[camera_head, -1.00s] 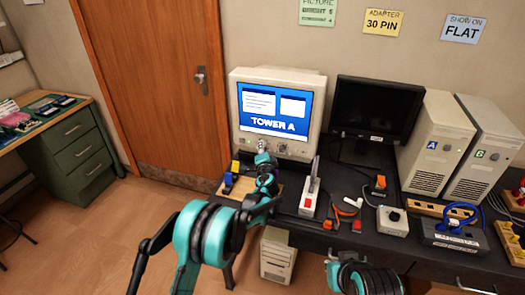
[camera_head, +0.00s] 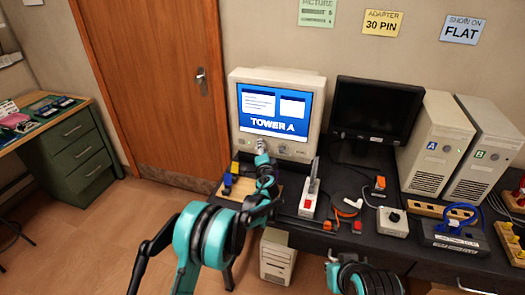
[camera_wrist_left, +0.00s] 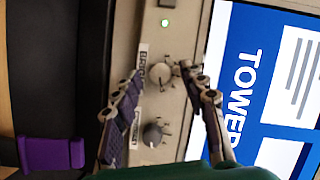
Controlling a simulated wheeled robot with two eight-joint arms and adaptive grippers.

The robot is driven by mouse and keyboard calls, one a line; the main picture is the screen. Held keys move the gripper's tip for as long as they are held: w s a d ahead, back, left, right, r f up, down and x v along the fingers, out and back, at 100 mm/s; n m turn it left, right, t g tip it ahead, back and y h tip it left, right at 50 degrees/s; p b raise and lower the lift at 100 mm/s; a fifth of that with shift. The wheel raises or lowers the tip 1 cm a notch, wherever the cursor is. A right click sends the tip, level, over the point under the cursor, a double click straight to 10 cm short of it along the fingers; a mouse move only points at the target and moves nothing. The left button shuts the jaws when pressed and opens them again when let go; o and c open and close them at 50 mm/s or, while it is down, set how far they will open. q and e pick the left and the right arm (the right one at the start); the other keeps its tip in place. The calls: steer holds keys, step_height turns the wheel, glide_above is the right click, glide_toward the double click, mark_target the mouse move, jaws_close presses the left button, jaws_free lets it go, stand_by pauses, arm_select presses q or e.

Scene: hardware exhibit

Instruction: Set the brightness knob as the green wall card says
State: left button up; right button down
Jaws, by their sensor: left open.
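The cream CRT monitor (camera_head: 310,148) shows TOWER A on a blue screen. In the left wrist view its bezel carries the brightness knob (camera_wrist_left: 158,75), beside a label reading roughly BRIGHT, and a darker contrast knob (camera_wrist_left: 153,134). My left gripper (camera_wrist_left: 162,76) is open, with one finger on each side of the brightness knob; I cannot tell whether they touch it. In the head view the left gripper (camera_head: 262,147) is at the monitor's lower front and covers part of it. The green wall card (camera_head: 318,13) reads PICTURE; its smaller lines are too blurred to read surely.
A black monitor (camera_head: 376,110) and towers A (camera_head: 434,145) and B (camera_head: 484,150) stand to the right. A power strip (camera_head: 309,200), a small dial box (camera_head: 392,222) and cables lie on the dark desk. A purple block (camera_wrist_left: 50,153) shows in the wrist view.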

arm_select(q)
steer(key=s+r, duration=0.1)
steer(key=s, duration=1)
steer(key=shift+s+d+r, duration=0.2)
steer(key=shift+s+d, duration=0.15)
steer(key=shift+s, duration=0.05)
steer(key=s+a+r+n+g+y, duration=0.1)
steer(key=s+a+r+n+g, duration=0.25)
steer(key=s+a, duration=0.5)
steer(key=s+a+r+n+g+y, duration=0.1)
steer(key=s+a+r+n+g, duration=0.15)
steer(key=s+a+n, duration=0.4)
steer(key=s+a+f+n+g+h, duration=0.1)
steer(key=s+a+f+n, duration=0.1)
steer(key=s, duration=1)
steer(key=s+a+f+n+g+h, duration=0.1)
steer(key=s+a+f+g, duration=0.1)
steer(key=s, duration=1)
steer(key=shift+s+a+f+n+g+h, duration=0.2)
steer(key=shift+f+n+g+h, duration=0.15)
steer(key=shift+f, duration=0.3)
